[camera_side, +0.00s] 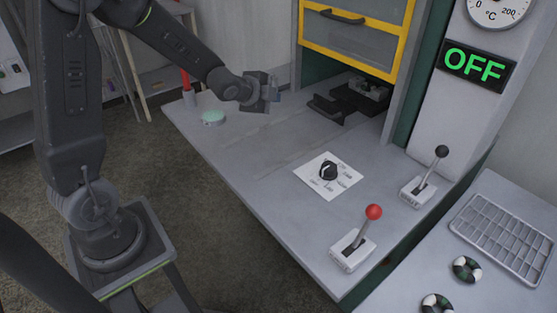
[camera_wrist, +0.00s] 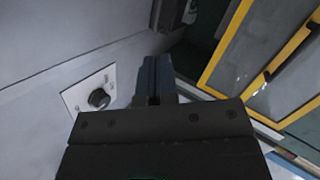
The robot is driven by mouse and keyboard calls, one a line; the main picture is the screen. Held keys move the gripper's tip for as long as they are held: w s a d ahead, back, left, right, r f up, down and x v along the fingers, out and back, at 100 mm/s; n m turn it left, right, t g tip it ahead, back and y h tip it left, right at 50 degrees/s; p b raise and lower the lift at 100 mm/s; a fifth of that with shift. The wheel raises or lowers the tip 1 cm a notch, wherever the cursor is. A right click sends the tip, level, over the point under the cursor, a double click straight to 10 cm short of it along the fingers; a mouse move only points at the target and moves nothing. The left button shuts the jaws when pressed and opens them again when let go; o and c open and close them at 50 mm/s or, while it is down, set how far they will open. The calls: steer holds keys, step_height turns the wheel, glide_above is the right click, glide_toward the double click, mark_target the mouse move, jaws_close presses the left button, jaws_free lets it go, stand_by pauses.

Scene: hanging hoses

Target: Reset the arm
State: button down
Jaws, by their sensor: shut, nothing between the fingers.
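My gripper (camera_side: 275,92) is at the end of my arm, above the far left part of the grey worktop (camera_side: 240,150) in the side view. In the wrist view my gripper (camera_wrist: 154,80) points away from the camera with its fingers together and nothing between them. It touches nothing that I can make out. The fingertips are small and dark in the side view.
A yellow-framed door (camera_side: 357,38) is raised over an opening with a dark tray (camera_side: 350,100). A black knob (camera_side: 328,170), a red-knobbed lever (camera_side: 358,238) and a black-knobbed lever (camera_side: 428,178) stand on the worktop. A green disc (camera_side: 213,117) lies left. A sign (camera_side: 476,66) reads OFF.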

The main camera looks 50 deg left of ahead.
steer(key=s+d+r+n+g, duration=0.2)
steer(key=s+d+r+n, duration=0.1)
steer(key=s, duration=0.5)
steer(key=s+d+r+n+g+h, duration=0.1)
steer(key=s+d+r+n+g, duration=0.1)
steer(key=s+d+n, duration=0.3)
steer(key=s+d+r+n+g+h, duration=0.1)
steer(key=s+d+r+n, duration=0.3)
steer(key=s, duration=0.9)
steer(key=shift+s+d+r+g, duration=0.2)
steer(key=shift+d+g, duration=0.2)
steer(key=shift+d, duration=0.5)
